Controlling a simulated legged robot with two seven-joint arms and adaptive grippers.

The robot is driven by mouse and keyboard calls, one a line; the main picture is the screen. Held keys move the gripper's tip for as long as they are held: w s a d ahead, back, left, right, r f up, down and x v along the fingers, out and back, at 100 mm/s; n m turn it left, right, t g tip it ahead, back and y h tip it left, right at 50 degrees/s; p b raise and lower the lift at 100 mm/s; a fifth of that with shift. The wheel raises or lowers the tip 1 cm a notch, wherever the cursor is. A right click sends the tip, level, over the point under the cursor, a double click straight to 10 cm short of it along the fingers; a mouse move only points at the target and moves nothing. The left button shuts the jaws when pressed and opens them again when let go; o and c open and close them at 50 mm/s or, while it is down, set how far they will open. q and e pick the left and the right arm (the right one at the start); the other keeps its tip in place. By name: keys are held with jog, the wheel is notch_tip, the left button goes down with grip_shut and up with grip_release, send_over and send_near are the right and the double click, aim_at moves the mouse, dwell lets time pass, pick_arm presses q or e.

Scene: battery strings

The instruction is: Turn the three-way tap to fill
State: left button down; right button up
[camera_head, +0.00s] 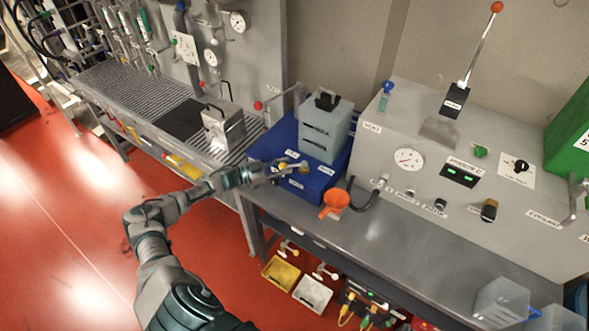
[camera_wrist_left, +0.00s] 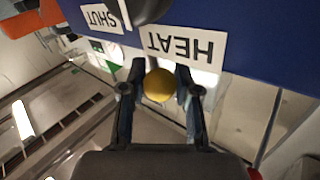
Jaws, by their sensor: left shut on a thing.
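The three-way tap is on the blue unit (camera_head: 325,181) on the bench, and its yellow ball knob (camera_head: 304,167) shows at my left fingertips. My left gripper (camera_head: 288,170) reaches in from the left and is shut on the knob. In the left wrist view the yellow knob (camera_wrist_left: 160,85) sits between the two fingers of my left gripper (camera_wrist_left: 160,75). A dark rounded part shows above the knob. The HEAT label (camera_wrist_left: 182,45) is just beyond the knob, and the SHUT label (camera_wrist_left: 101,18) is to its left, both upside down. My right gripper is out of view.
A grey-blue slotted container (camera_head: 325,130) stands on the blue unit. A metal box (camera_head: 223,128) stands on the grating at left.

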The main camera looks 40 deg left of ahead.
pick_arm(q)
jog(key=shift+a, duration=0.1)
dwell(0.3)
jog(key=c, duration=0.8)
grip_release()
jog(key=shift+w+a, duration=0.1)
jog(key=shift+a, duration=0.05)
jog(key=shift+f, duration=0.1)
jog(key=v, duration=1.2)
jog(key=shift+w+a+f, duration=0.1)
jog(key=shift+a, duration=0.1)
